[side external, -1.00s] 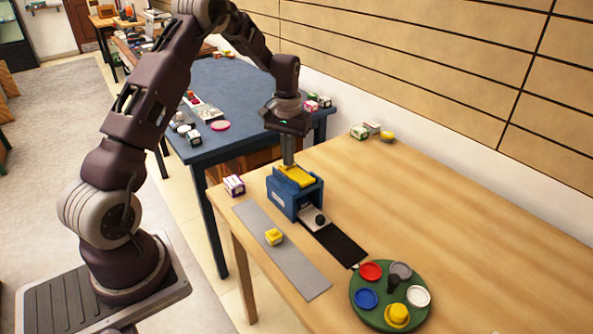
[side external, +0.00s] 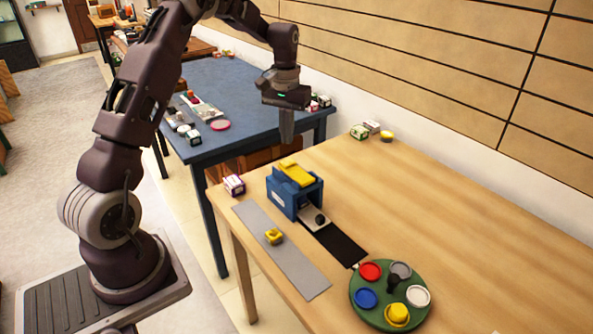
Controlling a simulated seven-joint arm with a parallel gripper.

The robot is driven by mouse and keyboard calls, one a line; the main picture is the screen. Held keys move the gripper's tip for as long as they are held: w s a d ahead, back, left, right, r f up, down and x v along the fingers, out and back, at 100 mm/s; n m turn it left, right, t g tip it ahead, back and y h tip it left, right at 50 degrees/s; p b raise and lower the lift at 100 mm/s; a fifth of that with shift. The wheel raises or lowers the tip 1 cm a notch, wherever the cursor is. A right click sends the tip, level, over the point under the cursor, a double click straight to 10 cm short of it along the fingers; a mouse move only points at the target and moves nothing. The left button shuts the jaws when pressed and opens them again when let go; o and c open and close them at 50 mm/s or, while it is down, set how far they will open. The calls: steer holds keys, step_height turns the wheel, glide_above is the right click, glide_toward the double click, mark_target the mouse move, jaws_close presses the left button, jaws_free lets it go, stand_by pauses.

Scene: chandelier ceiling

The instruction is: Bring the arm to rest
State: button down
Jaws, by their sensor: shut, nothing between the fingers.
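My gripper (side external: 287,138) hangs in the air, pointing down, above the back left part of the wooden table. Its fingers are shut with nothing between them. It is above and apart from the blue box (side external: 283,201) with a yellow top piece (side external: 296,174). My arm reaches in from the left and bends down to the gripper.
A grey strip (side external: 304,276) holds a small yellow piece (side external: 273,237). A black strip (side external: 340,245) lies beside it. A green round tray (side external: 390,328) carries several coloured discs. A blue table (side external: 238,85) with small items stands behind. The wooden table's right side (side external: 480,235) is clear.

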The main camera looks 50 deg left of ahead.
steer(key=s+d+r+m+t, duration=0.25)
steer(key=s+d+r, duration=0.65)
steer(key=d+r, duration=0.45)
steer(key=s+d+m+t, duration=0.1)
steer(key=s+d, duration=0.3)
steer(key=s, duration=0.5)
steer(key=s+d+m+t, duration=0.2)
steer(key=s+d, duration=0.2)
steer(key=s, duration=0.6)
steer(key=shift+s+d+r, duration=0.15)
steer(key=shift+s+r, duration=0.05)
steer(key=shift+r, duration=0.1)
steer(key=shift+m, duration=0.25)
